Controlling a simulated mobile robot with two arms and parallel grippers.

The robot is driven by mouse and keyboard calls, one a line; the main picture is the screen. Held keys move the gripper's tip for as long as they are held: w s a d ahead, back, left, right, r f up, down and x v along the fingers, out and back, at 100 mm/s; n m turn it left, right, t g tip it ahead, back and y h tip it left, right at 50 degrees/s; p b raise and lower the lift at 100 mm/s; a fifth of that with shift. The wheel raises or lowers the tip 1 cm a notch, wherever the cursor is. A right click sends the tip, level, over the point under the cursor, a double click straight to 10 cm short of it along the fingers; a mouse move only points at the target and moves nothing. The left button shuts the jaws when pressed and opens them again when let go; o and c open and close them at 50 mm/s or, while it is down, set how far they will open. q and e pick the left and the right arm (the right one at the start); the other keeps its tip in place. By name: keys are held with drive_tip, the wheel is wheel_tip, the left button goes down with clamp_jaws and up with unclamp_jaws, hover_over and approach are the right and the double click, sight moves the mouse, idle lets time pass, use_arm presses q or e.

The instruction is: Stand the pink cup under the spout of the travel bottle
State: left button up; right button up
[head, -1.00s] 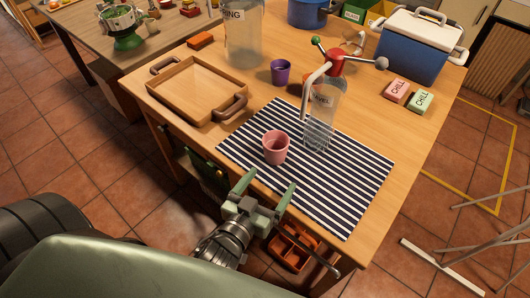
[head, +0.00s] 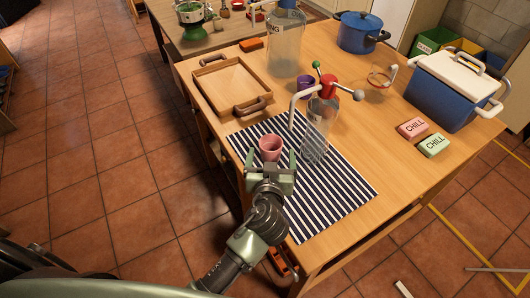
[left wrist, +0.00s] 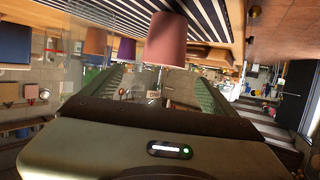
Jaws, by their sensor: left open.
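The pink cup (head: 271,147) stands upright on the striped mat (head: 335,190), near its left part. The travel bottle (head: 318,125) is clear with a red top, and stands on the mat to the right of the cup. Its pale spout (head: 299,95) bends left and down, its tip up and right of the cup in the head view. My left gripper (head: 271,164) is open, its fingers pointing at the cup from the near side. In the left wrist view the pink cup (left wrist: 166,42) shows ahead between the green fingers (left wrist: 163,85). Contact cannot be told. My right gripper is not in view.
A purple cup (head: 305,86) stands behind the bottle. A wooden tray (head: 203,101) lies at left, a large clear bottle (head: 285,50) at the back. The mat's near right part is bare.

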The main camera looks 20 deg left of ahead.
sight(271, 140)
use_arm(q)
drive_tip(key=x, duration=0.3)
drive_tip(key=shift+w+a+f+p, duration=0.2)
drive_tip(key=shift+w+a+p, duration=0.05)
drive_tip(key=shift+a+p, duration=0.15)
drive_tip(key=w+f, duration=0.1)
drive_tip(key=w+p, duration=0.1)
drive_tip(key=shift+w+a+f, duration=0.15)
drive_tip(key=shift+w+f, duration=0.2)
drive_tip(key=shift+w, duration=0.05)
drive_tip(key=shift+w+a+f, duration=0.1)
drive_tip(key=shift+w+f, duration=0.2)
drive_tip(key=shift+w, duration=0.15)
drive_tip(key=c, duration=1.5)
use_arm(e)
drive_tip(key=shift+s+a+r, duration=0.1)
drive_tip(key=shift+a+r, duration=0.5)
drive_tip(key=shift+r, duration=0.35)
use_arm(q)
drive_tip(key=shift+r, duration=0.15)
